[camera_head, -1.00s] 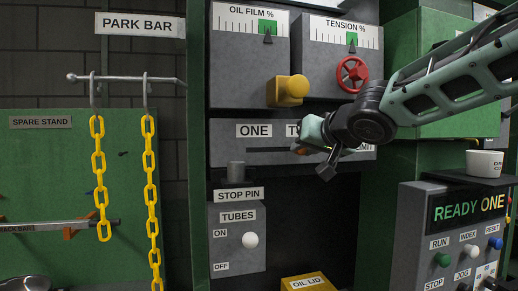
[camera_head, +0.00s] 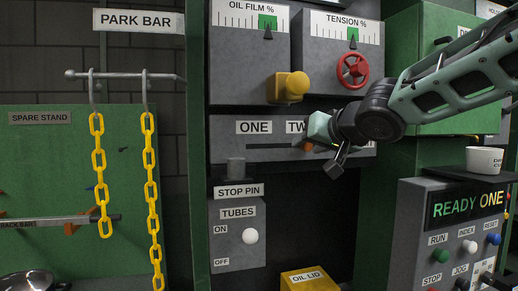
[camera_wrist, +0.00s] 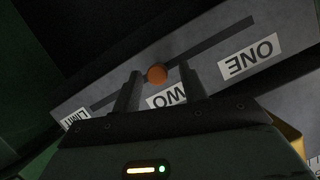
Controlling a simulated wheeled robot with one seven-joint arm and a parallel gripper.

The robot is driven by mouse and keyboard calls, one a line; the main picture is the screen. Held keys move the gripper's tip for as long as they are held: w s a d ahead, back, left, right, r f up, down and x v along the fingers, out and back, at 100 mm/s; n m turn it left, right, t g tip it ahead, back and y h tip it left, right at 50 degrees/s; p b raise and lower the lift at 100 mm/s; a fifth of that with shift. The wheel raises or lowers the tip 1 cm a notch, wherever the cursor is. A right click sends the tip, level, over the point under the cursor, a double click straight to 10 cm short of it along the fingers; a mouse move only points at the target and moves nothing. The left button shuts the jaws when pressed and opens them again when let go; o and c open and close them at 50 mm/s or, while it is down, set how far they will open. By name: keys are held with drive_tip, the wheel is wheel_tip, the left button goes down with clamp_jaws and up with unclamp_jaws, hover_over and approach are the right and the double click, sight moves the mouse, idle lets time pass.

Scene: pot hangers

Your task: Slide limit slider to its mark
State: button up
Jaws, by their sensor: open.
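The limit slider's orange knob (camera_wrist: 157,74) sits in a dark slot on a grey panel, beside the TWO label in the wrist view. In the head view the knob (camera_head: 308,147) shows only partly, at the near edge of my gripper. My gripper (camera_head: 318,150) is open in front of the panel. In the wrist view its two fingers (camera_wrist: 160,80) stand on either side of the knob, with gaps visible. The LIMIT label (camera_wrist: 76,120) lies beyond the left finger there; the ONE label (camera_wrist: 249,57) is to the right. In the head view my gripper mostly hides LIMIT.
Above the panel are a yellow knob (camera_head: 288,87) and a red handwheel (camera_head: 353,70). Below are the stop pin (camera_head: 236,168) and the TUBES switch (camera_head: 250,236). A control box (camera_head: 455,225) and a white cup (camera_head: 484,160) stand at right. Yellow chains (camera_head: 151,190) hang at left.

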drive_tip(key=s+d, duration=0.1)
drive_tip(key=s, duration=0.5)
drive_tip(key=shift+s+d, duration=0.15)
drive_tip(key=shift+d, duration=0.25)
drive_tip(key=s+a+f+n+g+h+b, duration=0.1)
drive_tip(key=s+f+g+b, duration=0.3)
drive_tip(key=f, duration=0.8)
drive_tip(key=s+d+f+n+g+h, duration=0.1)
drive_tip(key=s+f+n+g+h, duration=0.1)
drive_tip(key=s+f, duration=0.9)
drive_tip(key=s+d+f+n+g+h+b, duration=0.1)
drive_tip(key=s+f+n+g, duration=0.3)
drive_tip(key=s+f+g, duration=0.3)
drive_tip(key=s+f, duration=0.4)
drive_tip(key=s, duration=0.5)
drive_tip(key=shift+d+f+h, duration=0.25)
drive_tip(key=shift+h, duration=0.15)
